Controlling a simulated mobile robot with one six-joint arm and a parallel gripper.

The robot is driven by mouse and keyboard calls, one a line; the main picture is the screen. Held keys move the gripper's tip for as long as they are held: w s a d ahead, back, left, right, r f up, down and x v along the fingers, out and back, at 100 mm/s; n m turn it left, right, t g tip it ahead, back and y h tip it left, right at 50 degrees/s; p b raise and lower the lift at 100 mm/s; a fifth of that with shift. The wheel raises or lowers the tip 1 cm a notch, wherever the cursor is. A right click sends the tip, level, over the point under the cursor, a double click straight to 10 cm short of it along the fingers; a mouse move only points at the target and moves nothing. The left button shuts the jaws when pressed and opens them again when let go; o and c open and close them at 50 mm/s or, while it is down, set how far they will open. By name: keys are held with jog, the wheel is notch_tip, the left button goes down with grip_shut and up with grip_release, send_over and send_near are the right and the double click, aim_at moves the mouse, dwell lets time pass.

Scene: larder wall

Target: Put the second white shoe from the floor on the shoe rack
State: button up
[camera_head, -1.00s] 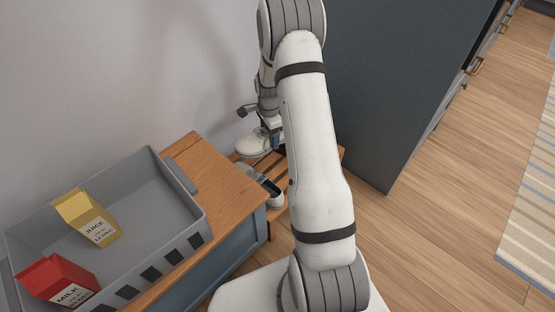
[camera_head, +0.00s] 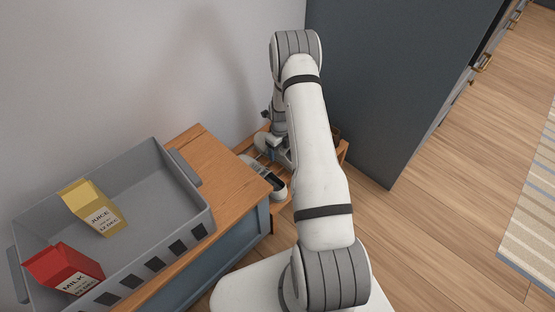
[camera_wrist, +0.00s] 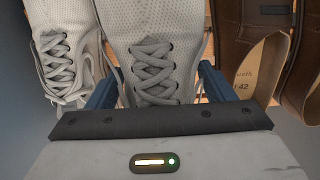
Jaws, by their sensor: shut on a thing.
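A white laced shoe (camera_wrist: 155,60) is between the blue fingers of my gripper (camera_wrist: 157,90) in the wrist view, and the gripper is shut on it. Another white shoe (camera_wrist: 65,50) stands close on its left. In the head view that other shoe (camera_head: 267,182) shows beside the cabinet, while the held shoe (camera_head: 262,143) is mostly hidden by my arm. The wooden shoe rack (camera_head: 343,150) shows around my arm by the wall. The held shoe is low over or on the rack; I cannot tell if it touches.
Brown shoes (camera_wrist: 245,45) are right of the held shoe. A wooden-topped cabinet (camera_head: 222,160) with a grey crate (camera_head: 160,212), holding a juice carton (camera_head: 95,207) and a milk carton (camera_head: 64,268), stands left. A tall dark cabinet (camera_head: 385,80) stands right of the rack.

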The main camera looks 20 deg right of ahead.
aim_at(280, 157)
jog(key=shift+f+b, duration=0.7)
jog(key=shift+f, duration=1.9)
jog(key=shift+f, duration=0.2)
jog(key=o, duration=1.2)
jog(key=shift+r, duration=0.1)
